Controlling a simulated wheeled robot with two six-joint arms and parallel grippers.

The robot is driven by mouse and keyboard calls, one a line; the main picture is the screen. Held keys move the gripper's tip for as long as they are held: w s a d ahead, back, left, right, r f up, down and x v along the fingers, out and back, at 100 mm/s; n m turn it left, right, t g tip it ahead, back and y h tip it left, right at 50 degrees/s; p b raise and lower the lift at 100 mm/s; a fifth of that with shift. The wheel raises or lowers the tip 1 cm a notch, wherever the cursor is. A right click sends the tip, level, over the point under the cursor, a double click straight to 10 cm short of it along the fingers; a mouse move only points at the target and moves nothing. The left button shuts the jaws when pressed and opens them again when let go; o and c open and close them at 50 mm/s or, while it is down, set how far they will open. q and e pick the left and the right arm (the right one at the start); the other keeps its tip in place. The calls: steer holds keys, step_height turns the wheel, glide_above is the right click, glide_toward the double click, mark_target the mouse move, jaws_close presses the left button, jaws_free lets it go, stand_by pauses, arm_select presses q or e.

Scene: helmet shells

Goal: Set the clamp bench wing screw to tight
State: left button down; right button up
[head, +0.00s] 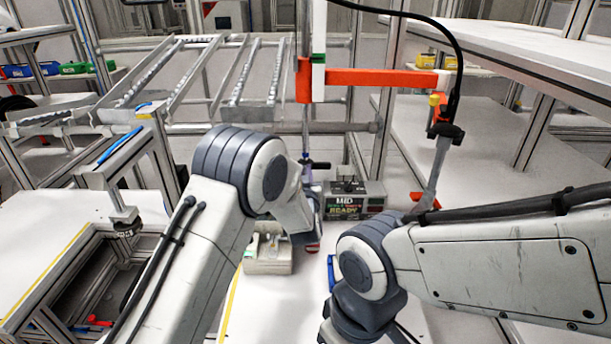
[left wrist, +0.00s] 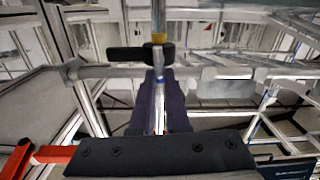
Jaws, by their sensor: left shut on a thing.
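The clamp bench (head: 355,201) stands in the middle of the head view, with a dark display that reads "MID" above "READY"; the line between is too small to read. My left gripper (left wrist: 158,95) is shut at a dark purple piece and slim metal rod in the left wrist view, which I take for the wing screw (left wrist: 160,88). Its exact hold is partly hidden by the near black plate. In the head view, my left wrist hides most of that gripper and the bench's left side. My right arm comes in from the right; its gripper is out of sight.
A pale fixture (head: 267,258) sits left of the bench, beside my left arm. A tool (head: 436,150) hangs from a black cable on the right, under an orange beam (head: 375,78). A roller rack (head: 215,75) stands behind. White shelving (head: 500,45) fills the right.

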arm_select(q)
steer(key=shift+a+f+n+b, duration=0.3)
steer(key=shift+n+b, duration=2.55)
steer(key=shift+b, duration=1.3)
steer(key=shift+a+f+n+b, duration=0.2)
steer(key=shift+f+n+b, duration=0.15)
steer(key=shift+n+b, duration=3.15)
steer(key=shift+a+f+n+b, duration=0.3)
steer(key=shift+n+b, duration=1.85)
steer(key=shift+b, duration=2.65)
steer(key=c, duration=0.9)
jaws_free()
steer(key=shift+s, duration=0.1)
steer(key=s, duration=1)
steer(key=shift+s, duration=0.15)
steer(key=shift+r, duration=0.15)
